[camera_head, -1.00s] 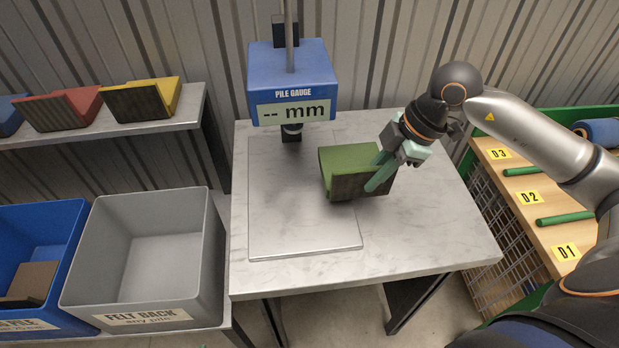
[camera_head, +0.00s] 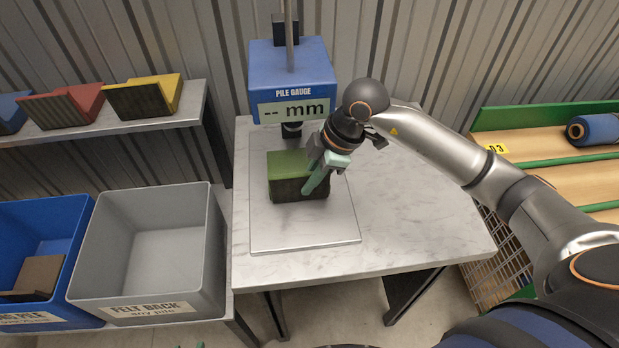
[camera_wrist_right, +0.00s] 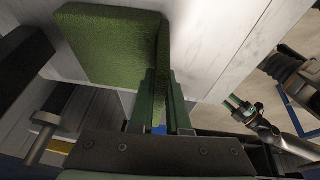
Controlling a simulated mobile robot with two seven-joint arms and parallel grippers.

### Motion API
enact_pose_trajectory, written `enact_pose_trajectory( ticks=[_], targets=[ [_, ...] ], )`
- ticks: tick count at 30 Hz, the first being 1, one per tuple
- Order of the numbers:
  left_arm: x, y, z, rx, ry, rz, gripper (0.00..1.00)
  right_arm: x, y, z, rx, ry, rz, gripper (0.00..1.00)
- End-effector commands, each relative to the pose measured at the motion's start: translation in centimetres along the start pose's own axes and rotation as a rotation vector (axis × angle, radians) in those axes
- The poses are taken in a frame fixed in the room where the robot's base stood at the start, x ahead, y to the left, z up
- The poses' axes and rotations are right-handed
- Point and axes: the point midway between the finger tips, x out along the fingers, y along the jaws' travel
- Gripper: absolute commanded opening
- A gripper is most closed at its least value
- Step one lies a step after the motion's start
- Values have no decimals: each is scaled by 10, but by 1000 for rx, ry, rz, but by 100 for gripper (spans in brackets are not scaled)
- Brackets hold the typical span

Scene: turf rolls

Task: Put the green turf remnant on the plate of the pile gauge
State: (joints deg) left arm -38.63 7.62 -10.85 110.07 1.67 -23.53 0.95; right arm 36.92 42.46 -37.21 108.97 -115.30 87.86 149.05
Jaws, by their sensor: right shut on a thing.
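The green turf remnant (camera_head: 288,164), with a green top and a dark front side, is over the middle of the pile gauge's plate (camera_head: 300,236). I cannot tell whether it touches the plate. My right gripper (camera_head: 312,182) is shut on its right part. In the right wrist view the green turf (camera_wrist_right: 110,45) shows large, with its edge between the fingers (camera_wrist_right: 160,95). The blue pile gauge (camera_head: 291,85) stands behind, its display reading "-- mm". My left gripper (camera_wrist_right: 241,108) shows small in the right wrist view; its jaw state is unclear.
A grey felt back bin (camera_head: 150,250) and a blue bin (camera_head: 30,260) stand left of the table. A shelf above them holds yellow (camera_head: 150,95), red (camera_head: 62,103) and blue pieces. The table's right side (camera_head: 420,220) is clear. A rack with a blue roll (camera_head: 595,130) is far right.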

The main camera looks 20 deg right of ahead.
Motion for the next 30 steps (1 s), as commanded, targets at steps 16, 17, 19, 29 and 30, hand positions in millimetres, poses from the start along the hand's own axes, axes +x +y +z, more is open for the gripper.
enact_pose_trajectory(
  ticks=[16,17,19,29,30],
  targets=[
    [0,3,-3,0,5,6,50,1,0,1,0,1,1,44],
    [0,3,-3,0,5,6,50,1,0,1,0,1,1,44],
    [0,3,-3,0,5,6,50,1,0,1,0,1,1,44],
    [-2,3,-6,0,8,5,50,-31,1,0,-1,2,6,44],
    [-3,3,-6,0,9,5,50,-40,2,1,0,1,7,44]
  ],
)
